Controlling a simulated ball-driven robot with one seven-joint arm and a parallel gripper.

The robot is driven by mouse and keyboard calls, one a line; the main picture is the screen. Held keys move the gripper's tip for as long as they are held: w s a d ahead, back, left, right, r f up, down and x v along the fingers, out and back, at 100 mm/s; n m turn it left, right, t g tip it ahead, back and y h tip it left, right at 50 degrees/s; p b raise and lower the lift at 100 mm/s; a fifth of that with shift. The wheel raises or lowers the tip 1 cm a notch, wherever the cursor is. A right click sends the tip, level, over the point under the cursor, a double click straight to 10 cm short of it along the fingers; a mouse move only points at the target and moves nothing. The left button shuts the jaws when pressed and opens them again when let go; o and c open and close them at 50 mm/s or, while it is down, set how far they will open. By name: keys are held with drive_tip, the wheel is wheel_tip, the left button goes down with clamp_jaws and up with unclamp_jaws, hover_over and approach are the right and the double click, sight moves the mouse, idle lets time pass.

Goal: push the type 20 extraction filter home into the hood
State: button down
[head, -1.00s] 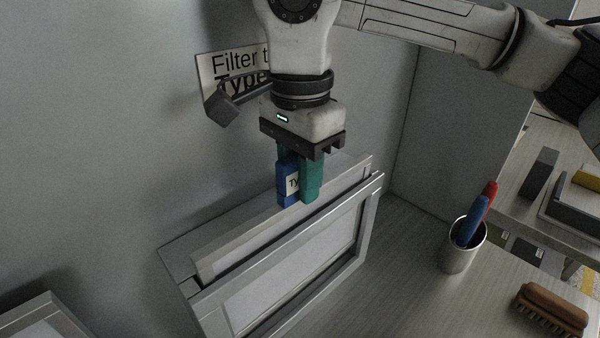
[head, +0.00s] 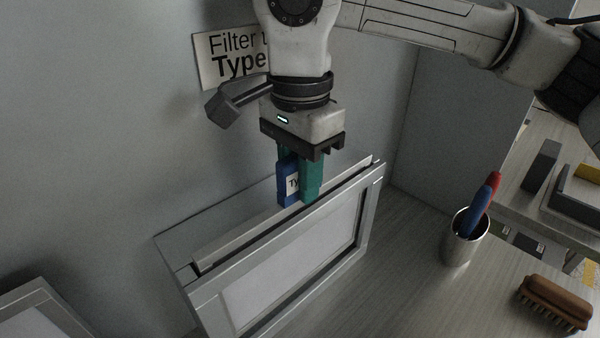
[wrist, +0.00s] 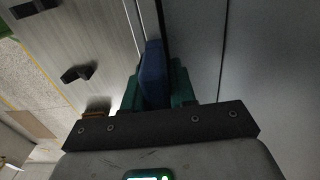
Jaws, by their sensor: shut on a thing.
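The type 20 filter (head: 235,243) is a flat panel standing in the slot of the grey hood (head: 250,264). Only its narrow top strip shows above the hood's front frame; the rest is hidden behind it. A blue tab with a white label reading "Ty" (head: 288,185) rises from the top strip. My gripper (head: 296,195) points down with its green fingers shut on this tab. In the wrist view the blue tab (wrist: 153,75) sits between the green fingers of my gripper (wrist: 153,92). I cannot tell how deep the filter's lower edge is.
A wall sign (head: 228,65) reading "Filter" and "Type" is partly hidden by my arm. A metal cup (head: 463,242) with a red and a blue pen and a brown brush (head: 553,302) stand on the bench at right. Another grey frame (head: 40,315) is at lower left.

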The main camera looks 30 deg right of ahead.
drive_tip(key=shift+f+b, duration=0.6)
drive_tip(key=shift+f, duration=0.3)
drive_tip(key=c, duration=0.8)
unclamp_jaws()
drive_tip(key=shift+c, duration=0.2)
wheel_tip(320, 180, up, 11)
drive_tip(key=shift+f, duration=0.1)
